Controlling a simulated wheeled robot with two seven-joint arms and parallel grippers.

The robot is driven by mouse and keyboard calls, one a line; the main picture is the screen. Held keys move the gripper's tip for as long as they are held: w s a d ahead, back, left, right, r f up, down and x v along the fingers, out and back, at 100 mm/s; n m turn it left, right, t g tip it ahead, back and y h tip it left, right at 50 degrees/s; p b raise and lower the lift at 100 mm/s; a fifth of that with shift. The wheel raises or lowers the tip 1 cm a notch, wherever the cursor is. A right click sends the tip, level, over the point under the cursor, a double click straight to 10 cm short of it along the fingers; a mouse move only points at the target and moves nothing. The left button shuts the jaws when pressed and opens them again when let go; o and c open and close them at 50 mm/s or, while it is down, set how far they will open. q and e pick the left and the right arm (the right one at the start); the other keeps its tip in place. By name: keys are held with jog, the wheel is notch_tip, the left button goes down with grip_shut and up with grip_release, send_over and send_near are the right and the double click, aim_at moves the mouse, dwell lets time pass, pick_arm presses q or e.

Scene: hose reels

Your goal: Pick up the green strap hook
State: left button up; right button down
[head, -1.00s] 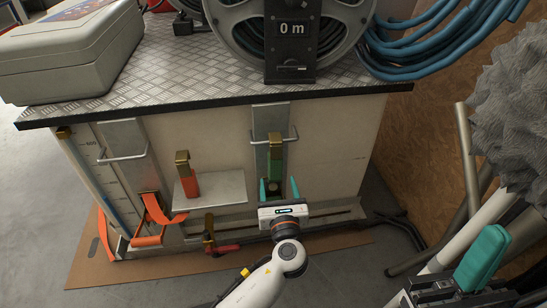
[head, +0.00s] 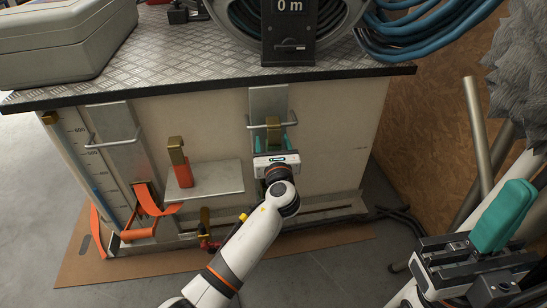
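The green strap hook (head: 273,136), with a brass top, stands against a metal plate on the front of the cabinet. Its lower part is hidden behind my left gripper. My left gripper (head: 274,143) is open, with one teal finger on each side of the hook; I cannot tell whether they touch it. My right gripper (head: 505,215) is at the lower right, close to the camera and away from the hook. Its teal finger shows, but its opening does not show clearly.
An orange strap hook (head: 181,165) stands on a small shelf (head: 215,178) to the left. A wire handle (head: 280,123) crosses the plate by the green hook. The cabinet top (head: 190,62) overhangs above. Orange straps (head: 148,205) hang at the left; grey pipes (head: 475,130) lean at the right.

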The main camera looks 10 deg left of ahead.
pick_arm(q)
jog(key=shift+r, duration=0.1)
jog(key=c, duration=1.2)
